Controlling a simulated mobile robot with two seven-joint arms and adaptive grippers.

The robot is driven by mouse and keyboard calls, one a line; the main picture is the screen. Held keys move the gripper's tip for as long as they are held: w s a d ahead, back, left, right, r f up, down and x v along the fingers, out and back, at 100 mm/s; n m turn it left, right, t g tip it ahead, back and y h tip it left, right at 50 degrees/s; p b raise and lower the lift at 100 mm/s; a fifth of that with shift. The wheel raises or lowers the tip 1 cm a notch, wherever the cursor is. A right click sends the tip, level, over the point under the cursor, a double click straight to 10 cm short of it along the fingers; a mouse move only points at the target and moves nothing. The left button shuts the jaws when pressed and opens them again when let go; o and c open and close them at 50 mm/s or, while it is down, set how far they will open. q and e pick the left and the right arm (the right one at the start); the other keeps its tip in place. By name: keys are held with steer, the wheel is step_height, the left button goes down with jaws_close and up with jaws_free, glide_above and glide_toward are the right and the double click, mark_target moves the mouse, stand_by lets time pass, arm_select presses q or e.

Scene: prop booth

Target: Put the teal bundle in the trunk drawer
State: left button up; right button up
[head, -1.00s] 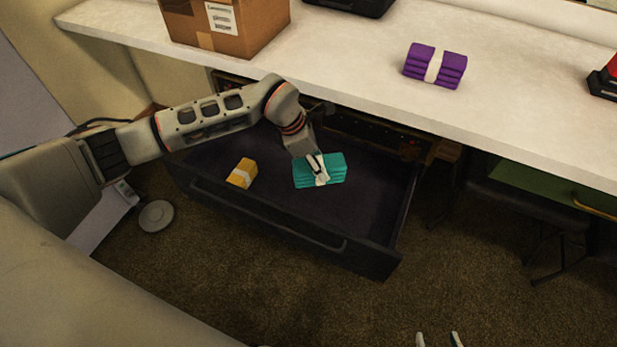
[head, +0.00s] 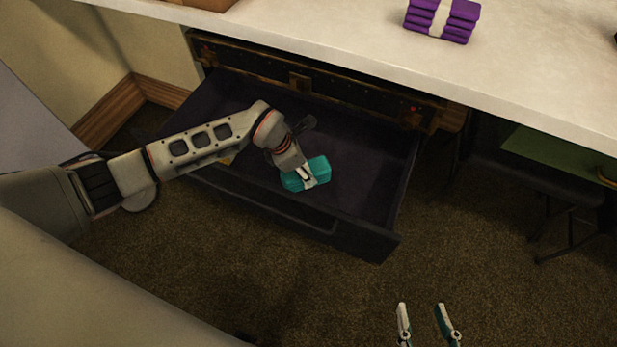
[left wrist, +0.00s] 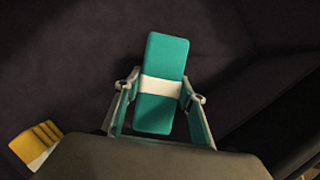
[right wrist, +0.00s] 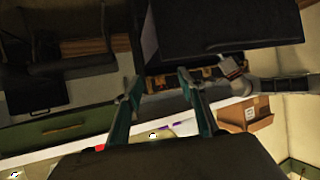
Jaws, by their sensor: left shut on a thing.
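The teal bundle (head: 318,169), with a white band, is in the grip of my left gripper (head: 308,178), over the open trunk drawer (head: 370,236). In the left wrist view the bundle (left wrist: 162,60) sits between the two fingers, with the dark drawer floor behind it. I cannot tell whether it touches the floor. My right gripper (head: 425,325) is open and empty, over the carpet in front of the drawer's right end. Its spread fingers also show in the right wrist view (right wrist: 158,100).
A yellow bundle (left wrist: 35,144) lies in the drawer, mostly hidden behind my left arm in the head view. A purple bundle (head: 442,18) is on the white counter (head: 350,45) above. The drawer's right part is clear. A dark stool (head: 535,190) stands at right.

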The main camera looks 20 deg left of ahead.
arm_select(q)
steer(key=shift+f, duration=0.4)
steer(key=f+b, duration=0.1)
steer(key=f, duration=0.2)
steer(key=shift+s+f, duration=0.1)
steer(key=shift+s, duration=0.1)
steer(key=shift+w+f+b, duration=0.25)
steer(key=shift+f+b, duration=0.4)
steer(key=shift+f, duration=0.2)
steer(key=shift+r, duration=0.1)
arm_select(e)
steer(key=shift+w+a+r+m+t, duration=0.15)
steer(key=shift+a+r+m, duration=0.1)
steer(key=shift+a+r, duration=0.15)
steer(key=shift+w+a+r+m+t, duration=0.15)
steer(key=shift+a+r+m, duration=0.1)
steer(key=shift+a, duration=0.25)
arm_select(q)
steer(key=o, duration=1.3)
steer(key=shift+c, duration=0.2)
arm_select(e)
steer(key=shift+s+d+f, duration=0.1)
steer(key=shift+d+f, duration=0.05)
steer(key=shift+f, duration=0.05)
